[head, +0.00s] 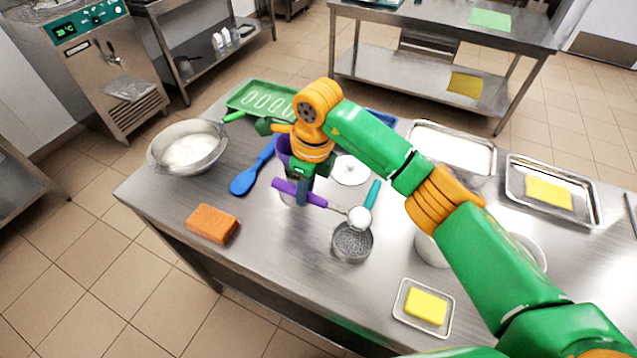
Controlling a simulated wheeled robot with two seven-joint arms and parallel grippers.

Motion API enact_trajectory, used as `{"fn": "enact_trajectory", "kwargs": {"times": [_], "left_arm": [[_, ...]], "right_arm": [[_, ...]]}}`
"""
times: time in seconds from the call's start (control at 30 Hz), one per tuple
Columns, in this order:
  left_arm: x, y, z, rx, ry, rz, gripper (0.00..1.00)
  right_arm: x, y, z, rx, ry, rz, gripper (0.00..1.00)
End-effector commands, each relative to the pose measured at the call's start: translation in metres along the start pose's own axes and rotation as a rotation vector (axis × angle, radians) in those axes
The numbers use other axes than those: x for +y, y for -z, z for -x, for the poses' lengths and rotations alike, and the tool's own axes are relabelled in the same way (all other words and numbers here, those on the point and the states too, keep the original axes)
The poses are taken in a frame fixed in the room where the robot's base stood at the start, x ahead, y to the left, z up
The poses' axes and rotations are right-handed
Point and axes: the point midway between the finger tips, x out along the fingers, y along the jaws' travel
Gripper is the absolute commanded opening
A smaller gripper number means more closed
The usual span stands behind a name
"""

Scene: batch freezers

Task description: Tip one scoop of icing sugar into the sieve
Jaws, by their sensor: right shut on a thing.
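My right gripper (302,190) is shut on the purple handle (313,198) of a scoop. The scoop's small bowl (359,217) points right and shows a white heap, which looks like icing sugar. It appears above the far rim of the round grey sieve (351,243). A teal handle (372,194), apparently the sieve's, rises behind the scoop bowl. The sieve's mesh looks grey, with no clear white powder on it. I cannot tell the height gap between scoop and sieve. My left gripper is not in view.
A metal bowl of white stuff (188,150), blue spatula (243,181) and orange sponge (212,224) lie left. A yellow block sits in a small tray (407,312) at the front. A white-filled pan (440,132) stands behind. My right arm partly hides a round container (428,250).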

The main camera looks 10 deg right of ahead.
Motion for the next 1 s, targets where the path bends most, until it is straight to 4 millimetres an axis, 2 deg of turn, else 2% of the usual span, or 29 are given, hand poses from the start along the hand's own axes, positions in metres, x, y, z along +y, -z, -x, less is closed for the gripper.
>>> {"fn": "enact_trajectory", "kwargs": {"times": [0.23, 0.33, 0.43, 0.6, 1.0], "left_arm": [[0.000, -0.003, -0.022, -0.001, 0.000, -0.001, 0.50], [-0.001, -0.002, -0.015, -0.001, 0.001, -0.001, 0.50], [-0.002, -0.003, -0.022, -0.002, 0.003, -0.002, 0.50], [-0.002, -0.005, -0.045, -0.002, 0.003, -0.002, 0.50], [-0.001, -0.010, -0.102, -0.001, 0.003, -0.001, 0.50]], "right_arm": [[0.000, 0.004, -0.030, 0.000, 0.003, -0.023, 0.00], [-0.001, 0.008, -0.015, -0.095, 0.005, -0.021, 0.00], [0.000, 0.014, -0.005, -0.216, 0.007, -0.022, 0.00], [-0.001, 0.024, 0.011, -0.411, 0.011, -0.024, 0.00], [0.000, 0.046, 0.034, -0.694, 0.015, -0.021, 0.00]]}}
